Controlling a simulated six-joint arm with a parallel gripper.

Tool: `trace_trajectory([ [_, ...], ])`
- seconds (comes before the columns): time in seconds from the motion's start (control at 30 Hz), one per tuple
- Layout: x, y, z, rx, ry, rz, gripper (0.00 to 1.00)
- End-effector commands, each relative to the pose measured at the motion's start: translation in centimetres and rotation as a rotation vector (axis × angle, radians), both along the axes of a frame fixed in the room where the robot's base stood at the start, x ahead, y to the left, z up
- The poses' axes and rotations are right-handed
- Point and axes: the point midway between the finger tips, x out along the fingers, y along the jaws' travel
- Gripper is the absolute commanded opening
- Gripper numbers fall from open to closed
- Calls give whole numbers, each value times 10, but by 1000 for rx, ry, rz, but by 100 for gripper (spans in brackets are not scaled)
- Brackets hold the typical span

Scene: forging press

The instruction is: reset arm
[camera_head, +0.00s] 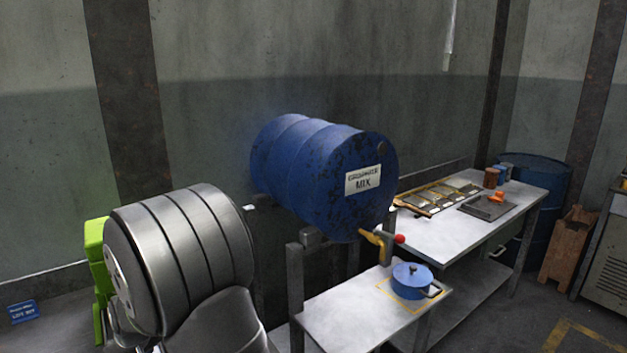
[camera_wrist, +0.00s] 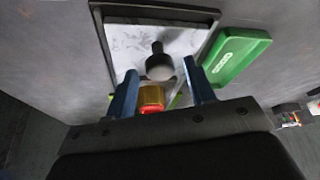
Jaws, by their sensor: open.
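My gripper (camera_wrist: 159,68) shows in the wrist view as two blue fingers standing apart, open. A red and yellow object (camera_wrist: 152,98) shows in the gap between the fingers, touching neither as far as I can see; its distance is unclear. Beyond it a dark knob-like part with a grey round end (camera_wrist: 160,68) stands before a pale panel in a dark frame (camera_wrist: 150,12). My gripper does not show in the head view.
A blue drum (camera_head: 325,175) lies on a stand, its yellow tap (camera_head: 371,237) above a small bench (camera_head: 340,310). A blue lidded pot (camera_head: 411,281) stands there. A metal table (camera_head: 450,235) holds trays and cans. A green tray (camera_wrist: 236,62) shows in the wrist view.

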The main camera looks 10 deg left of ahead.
Motion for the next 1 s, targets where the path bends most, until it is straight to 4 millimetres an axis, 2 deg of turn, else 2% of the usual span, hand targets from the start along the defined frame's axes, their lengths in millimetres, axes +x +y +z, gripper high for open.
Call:
trace_trajectory([
  [0.33, 0, 0, 1, 1, 0, 0, 50],
  [0.47, -1, -2, 7, 2, -1, 0, 50],
  [0.67, -4, -11, 32, 4, -3, 0, 50],
  [1.0, -13, -32, 87, 3, -2, 0, 50],
])
